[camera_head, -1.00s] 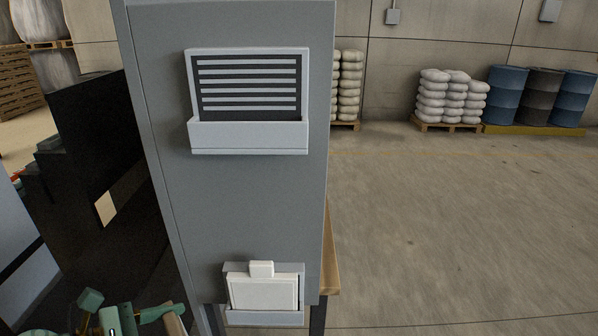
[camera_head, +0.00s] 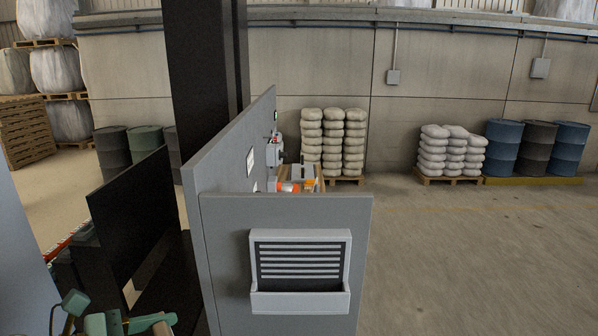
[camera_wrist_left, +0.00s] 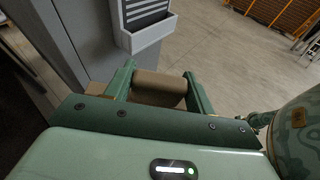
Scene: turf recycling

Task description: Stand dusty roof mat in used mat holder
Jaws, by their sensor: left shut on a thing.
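My left gripper (camera_wrist_left: 158,88) is shut on a tan, rounded piece that looks like the rolled roof mat (camera_wrist_left: 160,86), held between its two green fingers. In the head view the left gripper (camera_head: 125,325) is at the lower left edge, partly cut off, with a bit of the tan mat (camera_head: 150,321) showing. A light grey holder (camera_head: 300,302) with a dark striped face is fixed on the grey panel, right of the gripper. It also shows in the left wrist view (camera_wrist_left: 150,32), beyond the fingers and apart from the mat. I cannot tell whether it is the used mat holder. My right gripper is not in view.
The grey panel (camera_head: 222,260) stands close in front, with a workbench of small orange and white items (camera_head: 297,186) behind it. A black panel (camera_head: 133,215) stands to the left. Open floor (camera_head: 480,250) lies to the right, with stacked sacks (camera_head: 333,140) and drums (camera_head: 536,143) at the back wall.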

